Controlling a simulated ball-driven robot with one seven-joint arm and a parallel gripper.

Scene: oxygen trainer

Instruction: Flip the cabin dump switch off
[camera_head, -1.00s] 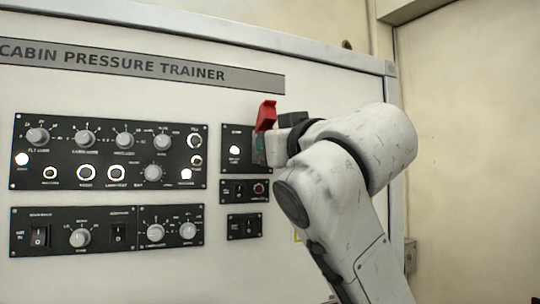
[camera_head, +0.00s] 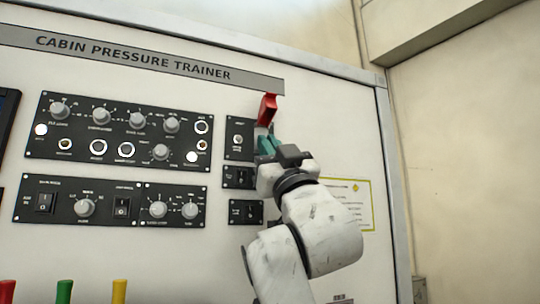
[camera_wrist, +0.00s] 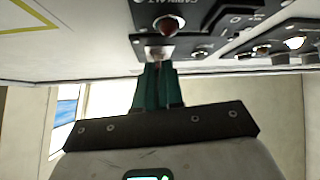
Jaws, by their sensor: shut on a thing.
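The cabin dump switch's red guard (camera_head: 267,109) is raised at the upper right of the trainer panel. My gripper (camera_head: 265,138) is just below the guard, against the right side of a small black plate (camera_head: 238,152). In the wrist view, the teal fingers (camera_wrist: 158,70) are close together, with their tips at a small bright metal part (camera_wrist: 158,52) on the panel. They are shut on what appears to be the switch lever. The lever itself is mostly hidden by the fingers, so its position is hard to tell.
Small black switch plates (camera_head: 238,177) sit left of and below my gripper. A large knob panel (camera_head: 125,130) lies further left. A yellow-edged placard (camera_head: 347,205) is to the right. Coloured handles (camera_head: 64,291) stand at the lower left.

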